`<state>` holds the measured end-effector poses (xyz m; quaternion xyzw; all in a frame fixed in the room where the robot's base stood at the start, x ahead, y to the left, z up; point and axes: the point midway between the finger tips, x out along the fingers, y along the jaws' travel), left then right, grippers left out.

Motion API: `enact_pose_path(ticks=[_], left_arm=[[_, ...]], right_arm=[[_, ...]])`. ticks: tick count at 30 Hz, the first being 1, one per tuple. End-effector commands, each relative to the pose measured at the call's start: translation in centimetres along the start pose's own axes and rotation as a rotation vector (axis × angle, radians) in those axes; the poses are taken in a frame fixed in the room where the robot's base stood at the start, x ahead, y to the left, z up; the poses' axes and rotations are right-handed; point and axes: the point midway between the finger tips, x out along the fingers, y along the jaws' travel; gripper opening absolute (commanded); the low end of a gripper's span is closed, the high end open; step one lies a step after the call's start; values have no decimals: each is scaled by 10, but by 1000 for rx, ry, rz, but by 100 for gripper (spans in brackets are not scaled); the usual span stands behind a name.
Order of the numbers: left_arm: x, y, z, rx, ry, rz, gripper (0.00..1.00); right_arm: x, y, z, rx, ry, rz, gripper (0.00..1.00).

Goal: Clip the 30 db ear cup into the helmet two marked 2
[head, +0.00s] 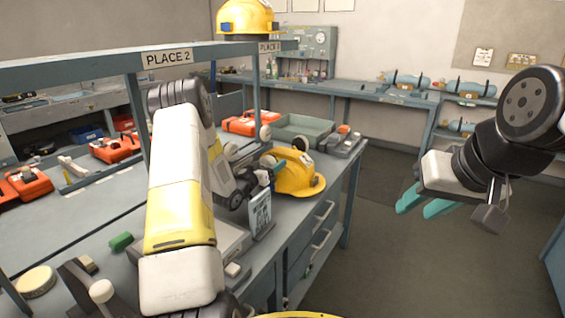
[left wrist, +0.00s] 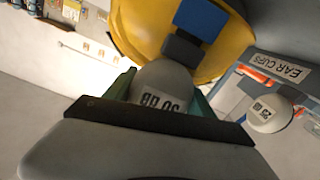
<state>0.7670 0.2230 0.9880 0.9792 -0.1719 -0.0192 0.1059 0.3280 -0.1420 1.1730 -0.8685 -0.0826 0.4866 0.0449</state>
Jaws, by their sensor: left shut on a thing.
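My left gripper (head: 270,168) is at the yellow helmet (head: 300,178) on the bench, partly hidden by my own arm in the head view. In the left wrist view its green fingers are shut on a pale grey ear cup (left wrist: 165,85) reading 30 dB. That cup is right at the rim of the yellow helmet (left wrist: 145,28), beside a blue piece with a dark block (left wrist: 184,50). I cannot tell whether the cup touches the block. No number shows on this helmet. My right gripper (head: 418,206) is open and empty over the floor, right of the bench.
Another yellow helmet (head: 247,17) sits on the upper shelf, with a PLACE 2 sign (head: 167,57) further left. A second ear cup (left wrist: 269,115) lies by the EAR CUPS label (left wrist: 283,72). A green-grey tray (head: 305,128) and orange cases stand behind. The floor at right is clear.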

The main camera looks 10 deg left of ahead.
Motion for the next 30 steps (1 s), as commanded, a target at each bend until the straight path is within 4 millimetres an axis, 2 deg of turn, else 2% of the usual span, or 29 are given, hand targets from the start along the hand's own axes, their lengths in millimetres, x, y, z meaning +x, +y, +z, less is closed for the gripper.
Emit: enact_pose_path(ticks=[3, 4, 7, 17, 20, 30], left_arm=[[0, -1, 3, 0, 0, 0, 20], [0, -1, 2, 0, 0, 0, 69], [0, -1, 3, -1, -1, -1, 89], [-4, -2, 5, -2, -5, -3, 89], [-14, -2, 4, -3, -5, -4, 89], [-68, -2, 2, -1, 0, -2, 89]], right_arm=[[0, 0, 0, 0, 0, 0, 36], [0, 0, 0, 0, 0, 0, 36], [0, 0, 0, 0, 0, 0, 36], [0, 0, 0, 0, 0, 0, 36], [0, 0, 0, 0, 0, 0, 36], [0, 0, 0, 0, 0, 0, 36]])
